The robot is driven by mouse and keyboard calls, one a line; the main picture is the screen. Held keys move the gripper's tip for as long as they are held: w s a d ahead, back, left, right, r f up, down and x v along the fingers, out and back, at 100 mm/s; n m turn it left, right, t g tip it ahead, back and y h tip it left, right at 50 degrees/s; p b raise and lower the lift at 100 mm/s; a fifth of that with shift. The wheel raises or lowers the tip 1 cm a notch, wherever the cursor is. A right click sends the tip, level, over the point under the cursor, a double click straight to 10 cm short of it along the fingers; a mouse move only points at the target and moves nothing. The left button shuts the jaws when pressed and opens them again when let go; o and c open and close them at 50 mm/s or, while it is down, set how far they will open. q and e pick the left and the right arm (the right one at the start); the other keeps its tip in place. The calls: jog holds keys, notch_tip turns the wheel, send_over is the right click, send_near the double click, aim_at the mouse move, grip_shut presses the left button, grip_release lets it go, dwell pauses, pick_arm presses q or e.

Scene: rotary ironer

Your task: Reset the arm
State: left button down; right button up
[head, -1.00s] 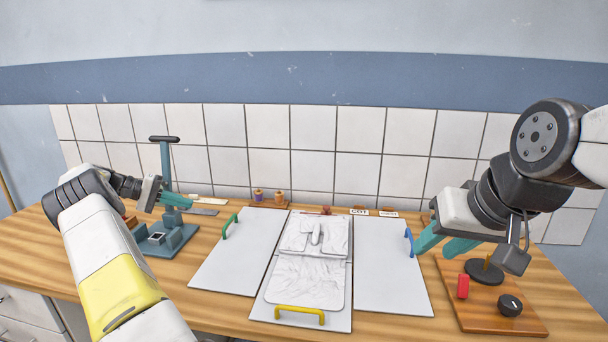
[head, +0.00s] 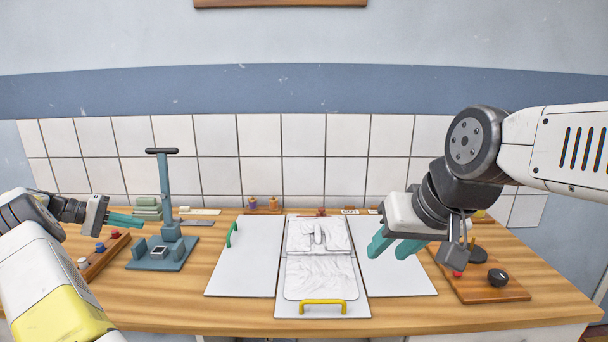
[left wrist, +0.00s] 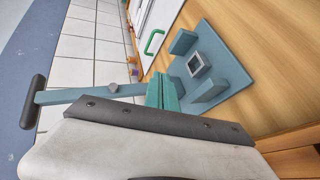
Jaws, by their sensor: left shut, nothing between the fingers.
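My left gripper (head: 126,220) is at the left of the table in the head view, its teal fingers together and empty. It is above the table, just left of the teal press stand (head: 162,252) with its tall post and black-topped handle. In the left wrist view its shut fingers (left wrist: 162,93) point toward the stand's base (left wrist: 218,68); I cannot tell whether they touch it. My right gripper (head: 396,246) hangs over the right white panel (head: 402,276). Its two teal fingers are apart, with nothing seen between them.
A middle board (head: 322,309) with white cloth and a yellow handle (head: 323,302) lies beside the left panel (head: 243,270) with its green handle. A wooden knob board (head: 492,290) is at right. Another wooden strip with knobs (head: 104,258) is at left. The front table strip is clear.

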pick_arm(q)
jog(key=s+d+r+m+g+y, duration=0.1)
jog(key=s+d+r+g+y, duration=0.15)
jog(key=d+r, duration=0.7)
jog(key=s+d+r+m+g+y, duration=0.1)
jog(key=d+r+m+y, duration=0.3)
jog(key=d, duration=1)
jog(key=s+d+r+t+y, duration=0.15)
jog(key=s+d, duration=0.35)
jog(key=s, duration=0.5)
jog(key=s+d+r+t+y, duration=0.1)
jog(key=s+d+r, duration=0.2)
jog(key=s+d, duration=0.45)
jog(key=s+f+m+t, duration=0.1)
jog(key=s+f, duration=0.2)
jog(key=s, duration=0.7)
jog(key=shift+f+t, duration=0.3)
jog(key=shift+f, duration=0.05)
